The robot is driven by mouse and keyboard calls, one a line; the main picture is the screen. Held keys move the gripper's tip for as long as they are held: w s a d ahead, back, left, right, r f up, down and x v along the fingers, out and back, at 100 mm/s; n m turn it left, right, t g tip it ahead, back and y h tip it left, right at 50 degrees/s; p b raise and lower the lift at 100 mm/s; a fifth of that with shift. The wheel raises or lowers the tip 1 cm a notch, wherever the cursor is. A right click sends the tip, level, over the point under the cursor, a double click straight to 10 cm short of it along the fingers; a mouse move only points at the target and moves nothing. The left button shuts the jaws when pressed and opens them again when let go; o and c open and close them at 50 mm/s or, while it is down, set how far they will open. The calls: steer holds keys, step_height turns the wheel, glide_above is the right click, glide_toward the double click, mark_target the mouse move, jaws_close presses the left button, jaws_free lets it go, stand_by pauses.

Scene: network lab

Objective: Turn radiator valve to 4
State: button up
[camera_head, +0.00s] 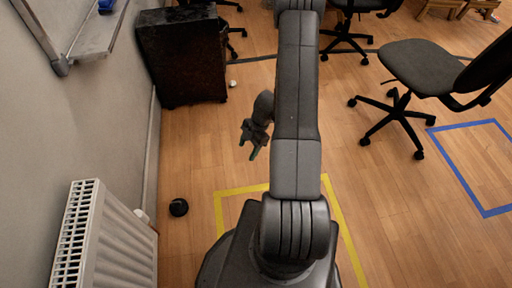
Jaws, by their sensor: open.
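A white ribbed radiator (105,240) stands against the left wall at the lower left. A small white knob (141,214) shows at its far right end, low by the wall; it looks like the radiator valve, but its numbers are too small to read. My gripper (249,150) is open and empty, fingers pointing down, in the upper middle of the view beside my arm. It is well apart from the radiator and the knob, to their right and farther off.
A round black object (178,207) lies on the wooden floor right of the knob. A dark cabinet (182,58) stands by the wall. Office chairs (425,68) stand at the right. Yellow tape (243,190) and blue tape (455,170) mark the floor. Floor between cabinet and radiator is mostly clear.

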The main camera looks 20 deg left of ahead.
steer(key=shift+c, duration=1.4)
steer(key=g+y+b, duration=0.8)
steer(key=g+b, duration=0.3)
steer(key=b, duration=0.9)
glide_toward(143, 214)
steer(key=b+x, duration=0.1)
steer(key=x, duration=0.2)
steer(key=f+b+x, duration=0.1)
steer(key=x, duration=0.2)
steer(key=b+x, duration=0.1)
steer(key=x, duration=0.3)
steer(key=shift+w+a+f+b, duration=0.2)
steer(key=shift+a+f+b, duration=0.05)
steer(key=shift+a+b, duration=0.15)
steer(key=shift+c, duration=0.3)
steer(key=c, duration=0.7)
